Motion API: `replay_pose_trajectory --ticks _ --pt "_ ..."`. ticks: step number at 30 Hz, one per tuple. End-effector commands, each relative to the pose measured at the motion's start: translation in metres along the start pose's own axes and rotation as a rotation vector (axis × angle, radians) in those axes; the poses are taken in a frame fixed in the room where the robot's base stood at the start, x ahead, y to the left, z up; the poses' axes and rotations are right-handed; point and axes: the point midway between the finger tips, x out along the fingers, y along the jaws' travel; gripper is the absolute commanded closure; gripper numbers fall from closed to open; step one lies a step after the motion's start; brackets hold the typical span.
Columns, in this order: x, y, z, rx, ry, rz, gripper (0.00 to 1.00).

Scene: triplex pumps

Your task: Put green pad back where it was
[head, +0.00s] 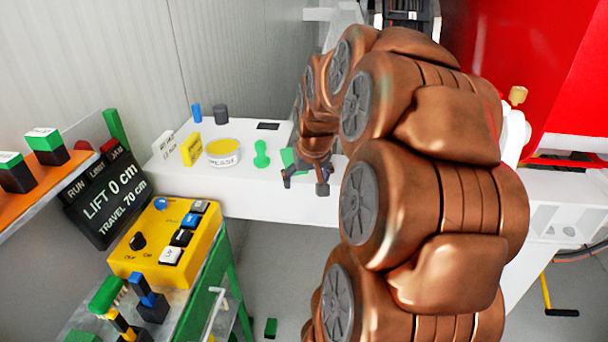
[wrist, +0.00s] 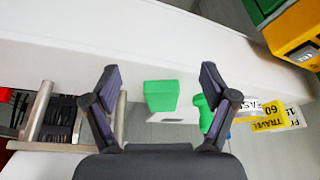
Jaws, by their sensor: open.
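A green pad (head: 287,157) shows at the white bench, partly hidden behind my gripper (head: 305,183) in the head view. In the wrist view the green pad (wrist: 162,95) appears as a green block between my spread fingers (wrist: 160,78). My gripper is open with nothing held, and gaps show on both sides of the pad. Whether the pad rests flat on the bench is hard to tell. A green knob-shaped piece (head: 261,154) stands just left of it and shows beside the right finger in the wrist view (wrist: 205,112).
A yellow-topped grease tub (head: 223,153), yellow tag (head: 191,149), blue and dark cylinders (head: 220,114) stand on the bench (head: 250,195). A yellow control box (head: 165,243) is at left. A small green block (head: 270,327) lies on the floor. The bench front is clear.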

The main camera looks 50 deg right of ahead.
Motion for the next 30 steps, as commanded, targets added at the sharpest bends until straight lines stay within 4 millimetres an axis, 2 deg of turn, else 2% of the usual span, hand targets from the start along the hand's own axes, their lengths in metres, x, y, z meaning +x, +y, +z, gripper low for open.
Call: replay_pose_trajectory --ticks 8,11,14,18,21,25,30 --pt "-0.003 -0.001 0.004 -0.002 0.000 0.000 0.16" --pt "-0.004 -0.014 0.011 -0.022 -0.013 -0.009 0.16" --pt "-0.009 -0.042 0.029 -0.071 -0.054 -0.028 0.16" --pt "-0.020 -0.094 0.077 -0.175 -0.141 -0.062 0.16" --pt "-0.030 -0.123 0.118 -0.251 -0.212 -0.077 0.16" --pt "-0.043 -0.148 0.172 -0.343 -0.300 -0.089 0.16" --pt "-0.061 -0.162 0.243 -0.456 -0.410 -0.086 0.16"
